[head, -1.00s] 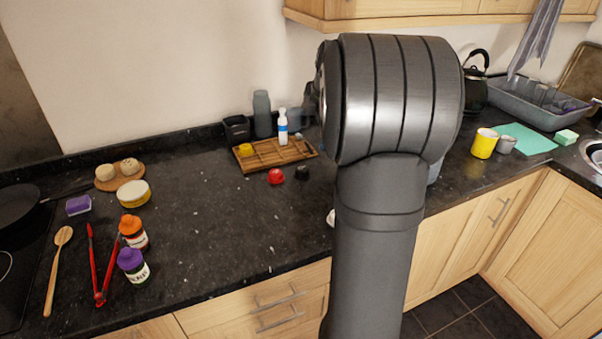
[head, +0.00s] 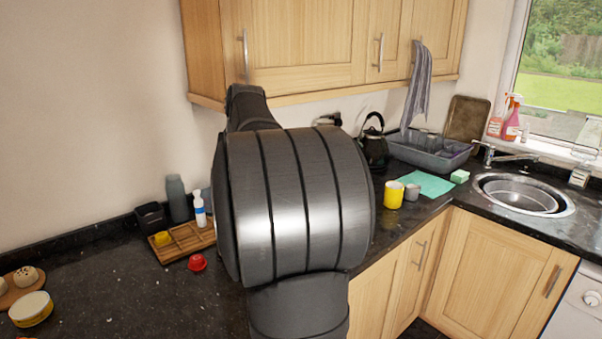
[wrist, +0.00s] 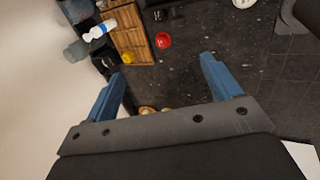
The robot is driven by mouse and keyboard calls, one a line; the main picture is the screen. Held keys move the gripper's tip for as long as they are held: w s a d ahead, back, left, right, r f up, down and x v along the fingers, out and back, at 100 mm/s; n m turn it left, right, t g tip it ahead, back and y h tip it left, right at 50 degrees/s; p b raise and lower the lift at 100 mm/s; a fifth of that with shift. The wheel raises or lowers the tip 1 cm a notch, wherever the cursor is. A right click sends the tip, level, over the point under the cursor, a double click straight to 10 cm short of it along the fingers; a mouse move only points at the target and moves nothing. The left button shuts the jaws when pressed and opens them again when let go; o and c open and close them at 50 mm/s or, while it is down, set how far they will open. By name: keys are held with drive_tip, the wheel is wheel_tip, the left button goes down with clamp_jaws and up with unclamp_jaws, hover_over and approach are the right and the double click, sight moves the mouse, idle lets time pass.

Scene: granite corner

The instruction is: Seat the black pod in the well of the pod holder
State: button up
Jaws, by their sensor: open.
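The black pod (wrist: 158,14) is a small dark shape near the top of the wrist view, beside the wooden tray; in the head view my arm hides it. The slatted wooden tray (head: 180,246), which looks to be the pod holder, stands near the wall and also shows in the wrist view (wrist: 128,28). A yellow pod (head: 162,239) sits at its left end. Its empty well is not clear. My gripper (wrist: 163,70) is open and empty, its blue fingers apart above the counter. The black pod is beyond the fingertips, not between them.
A red pod (head: 197,262) lies on the counter in front of the tray. A white bottle with a blue label (head: 199,208), a grey bottle (head: 177,199) and a black box (head: 151,217) stand by the tray.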

drive_tip(key=shift+c, duration=1.3)
drive_tip(key=w+a+f+n+t+h, duration=0.1)
drive_tip(key=a+f+n+h, duration=0.15)
drive_tip(key=a+f, duration=0.35)
drive_tip(key=w+a+f+n+h, duration=0.2)
drive_tip(key=a+f+h, duration=0.1)
drive_tip(key=a+f, duration=0.3)
drive_tip(key=shift+y, duration=0.25)
drive_tip(key=x, duration=1.1)
drive_tip(key=shift+w+f, duration=0.15)
drive_tip(key=shift+f, duration=0.2)
drive_tip(key=shift+x, duration=2.95)
drive_tip(key=shift+c, duration=0.3)
drive_tip(key=c, duration=1)
